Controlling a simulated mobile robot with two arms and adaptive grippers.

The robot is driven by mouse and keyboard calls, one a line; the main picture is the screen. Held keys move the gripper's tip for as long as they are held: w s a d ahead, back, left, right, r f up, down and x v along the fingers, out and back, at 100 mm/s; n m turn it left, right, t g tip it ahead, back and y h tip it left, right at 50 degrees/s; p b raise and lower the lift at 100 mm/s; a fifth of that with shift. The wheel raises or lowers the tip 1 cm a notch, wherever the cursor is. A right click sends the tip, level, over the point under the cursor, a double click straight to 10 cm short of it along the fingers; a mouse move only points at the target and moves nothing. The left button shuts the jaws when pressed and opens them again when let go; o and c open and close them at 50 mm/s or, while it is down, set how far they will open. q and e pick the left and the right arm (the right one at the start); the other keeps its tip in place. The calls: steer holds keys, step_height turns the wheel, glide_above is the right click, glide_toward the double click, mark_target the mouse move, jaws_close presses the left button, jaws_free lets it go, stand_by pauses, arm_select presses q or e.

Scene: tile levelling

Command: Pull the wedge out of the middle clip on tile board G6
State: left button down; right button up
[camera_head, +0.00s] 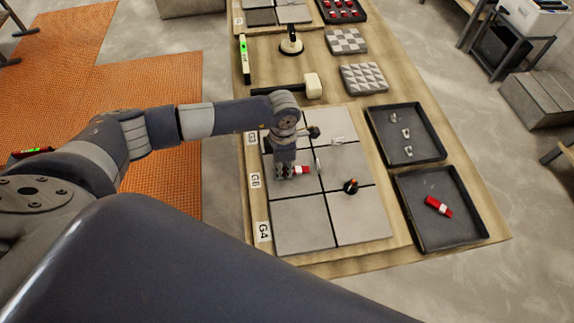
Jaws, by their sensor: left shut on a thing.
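Tile board G6 (346,170) is the middle row of grey tiles, beside the label G6 (254,180). My left gripper (286,171) is low over its left tile and shut on a red and white wedge (301,170). The wedge points right, toward a thin pale clip (318,166) standing in the joint between the tiles. A small gap seems to show between wedge and clip. Part of the wedge is hidden by the fingers. Another pale clip (338,141) is at the upper joint, and a black and orange knob (351,187) at the lower one. My right gripper is not in view.
A dark tray (375,137) with several pale clips stands to the right. A mallet (312,86), suction cup (291,42) and green level (244,60) lie farther back. A black knob (314,132) is close to my wrist.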

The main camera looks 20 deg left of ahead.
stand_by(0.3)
arm_select(q)
steer(key=shift+r+p, duration=2)
steer(key=shift+r, duration=1.05)
